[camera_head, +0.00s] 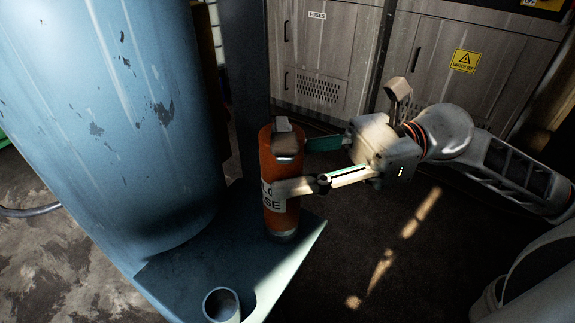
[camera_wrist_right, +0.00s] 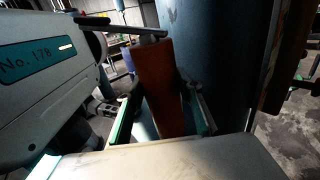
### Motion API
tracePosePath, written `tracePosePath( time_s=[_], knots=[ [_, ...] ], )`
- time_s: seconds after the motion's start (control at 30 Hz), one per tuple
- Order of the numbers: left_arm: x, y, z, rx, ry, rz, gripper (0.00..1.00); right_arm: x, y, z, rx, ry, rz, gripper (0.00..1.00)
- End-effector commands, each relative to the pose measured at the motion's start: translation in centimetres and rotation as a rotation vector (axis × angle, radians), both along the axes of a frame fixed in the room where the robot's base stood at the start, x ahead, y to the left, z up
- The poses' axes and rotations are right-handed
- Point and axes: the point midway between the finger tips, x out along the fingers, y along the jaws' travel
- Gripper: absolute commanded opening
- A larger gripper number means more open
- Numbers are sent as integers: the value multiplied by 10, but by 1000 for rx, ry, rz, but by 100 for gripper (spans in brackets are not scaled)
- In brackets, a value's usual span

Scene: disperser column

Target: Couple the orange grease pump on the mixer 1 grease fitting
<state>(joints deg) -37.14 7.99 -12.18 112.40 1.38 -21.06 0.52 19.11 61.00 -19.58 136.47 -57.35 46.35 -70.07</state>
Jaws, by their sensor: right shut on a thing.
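The orange grease pump (camera_head: 268,158) is an upright cylinder with a grey top, a pale label with dark letters and a grey lower end. It stands at, or just above, the blue base plate (camera_head: 190,270); I cannot tell if it touches. My right gripper (camera_head: 287,168) reaches in from the right and is shut around the pump's body. In the right wrist view the pump (camera_wrist_right: 160,88) sits between the two fingers (camera_wrist_right: 162,112). I cannot make out the mixer 1 grease fitting. My left gripper is not in view.
A large worn blue column (camera_head: 120,120) rises left of the pump. A short open round socket (camera_head: 221,304) is at the plate's front. Grey cabinets (camera_head: 318,60) with a FUSES label and a yellow warning sign (camera_head: 466,62) stand behind. Dark floor lies open to the right.

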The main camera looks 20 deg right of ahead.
Motion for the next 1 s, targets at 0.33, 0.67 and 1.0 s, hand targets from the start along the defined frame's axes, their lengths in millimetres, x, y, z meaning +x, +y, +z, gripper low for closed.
tracePosePath(
  time_s=[0.33, 0.67, 1.0],
  knots=[
    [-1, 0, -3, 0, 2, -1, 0, 0, 0, 0, 2, -2, 0, 10],
    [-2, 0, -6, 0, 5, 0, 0, 0, 0, -2, 2, -2, 0, 10],
    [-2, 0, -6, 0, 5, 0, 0, 0, 0, -3, 1, -1, 0, 55]
  ],
)
